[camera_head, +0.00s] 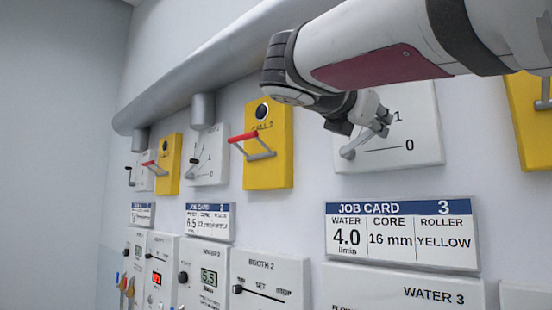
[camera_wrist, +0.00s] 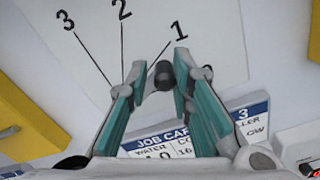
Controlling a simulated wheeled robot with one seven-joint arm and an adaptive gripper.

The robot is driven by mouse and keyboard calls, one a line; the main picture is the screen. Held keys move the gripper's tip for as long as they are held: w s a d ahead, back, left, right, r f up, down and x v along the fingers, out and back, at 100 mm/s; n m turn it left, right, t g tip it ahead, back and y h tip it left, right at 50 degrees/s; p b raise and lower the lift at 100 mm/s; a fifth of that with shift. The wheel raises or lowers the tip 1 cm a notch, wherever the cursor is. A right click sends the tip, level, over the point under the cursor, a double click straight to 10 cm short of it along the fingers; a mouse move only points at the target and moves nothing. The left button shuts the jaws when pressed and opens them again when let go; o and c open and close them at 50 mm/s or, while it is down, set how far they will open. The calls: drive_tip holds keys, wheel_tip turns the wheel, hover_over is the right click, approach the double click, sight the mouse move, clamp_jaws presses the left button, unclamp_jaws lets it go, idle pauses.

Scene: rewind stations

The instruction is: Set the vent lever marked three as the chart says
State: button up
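The vent lever's white panel (camera_head: 420,150) is above job card three in the head view. Its marks 1 and 0 show there; marks 3, 2 and 1 show on the panel in the wrist view (camera_wrist: 205,30). The grey lever (camera_head: 350,152) slants up and right from its hub toward my gripper (camera_head: 377,118). In the wrist view the lever's dark round knob (camera_wrist: 166,76) is between the fingertips of my gripper (camera_wrist: 162,78), near mark 1. The fingers are parted, with a small gap seen beside the knob. Whether they touch it is unclear. No vent chart shows.
Job card three (camera_head: 402,234) reads water 4.0, core 16 mm, roller yellow. A yellow box with a red-handled lever (camera_head: 268,170) is to the left; another yellow box (camera_head: 527,120) is at the right edge. A grey pipe (camera_head: 200,75) runs above the stations.

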drive_tip(key=shift+o, duration=1.2)
drive_tip(key=shift+d+f, duration=0.1)
drive_tip(key=shift+s, duration=0.1)
drive_tip(key=v, duration=1.2)
